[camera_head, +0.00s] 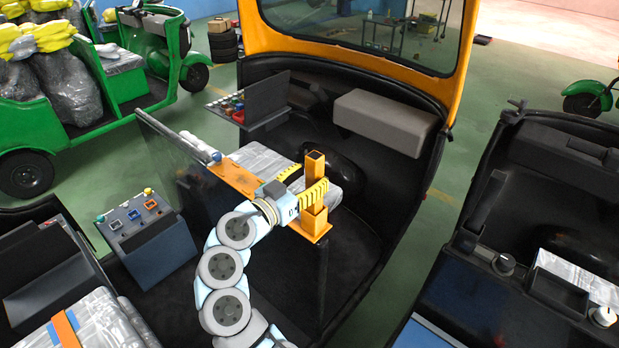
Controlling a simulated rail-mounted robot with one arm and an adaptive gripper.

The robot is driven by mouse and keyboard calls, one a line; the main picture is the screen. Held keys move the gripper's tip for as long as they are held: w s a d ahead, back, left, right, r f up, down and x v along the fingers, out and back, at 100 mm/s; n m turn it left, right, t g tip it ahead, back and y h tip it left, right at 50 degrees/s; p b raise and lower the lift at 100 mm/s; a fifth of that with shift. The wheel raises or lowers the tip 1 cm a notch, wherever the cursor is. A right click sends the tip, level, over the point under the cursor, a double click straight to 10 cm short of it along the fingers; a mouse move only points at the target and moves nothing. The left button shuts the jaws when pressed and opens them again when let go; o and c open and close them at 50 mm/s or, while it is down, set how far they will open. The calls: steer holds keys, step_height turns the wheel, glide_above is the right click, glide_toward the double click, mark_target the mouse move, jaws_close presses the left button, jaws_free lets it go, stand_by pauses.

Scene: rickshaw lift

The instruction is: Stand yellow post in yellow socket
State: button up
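A square orange-yellow post (315,163) with an open top stands upright near the picture's middle. My gripper (309,182) has its black-and-yellow striped fingers on both sides of this post and appears shut on it. The nearer finger covers the post's middle. Just below the fingers is an orange-yellow block (314,220), on the right end of an orange plate (235,179). It looks like the yellow socket. The post lines up above it, but the finger hides where they meet, so I cannot tell how deep the post sits.
The plate lies across a silver wrapped bundle (258,158) inside the dark rickshaw body. A grey box (160,240) with coloured square outlines and knobs stands left of my arm. A clear panel (165,150), a tray of coloured pieces (226,104) and a grey seat (385,120) are close by.

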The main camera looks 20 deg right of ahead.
steer(key=v, duration=1.2)
stand_by(0.5)
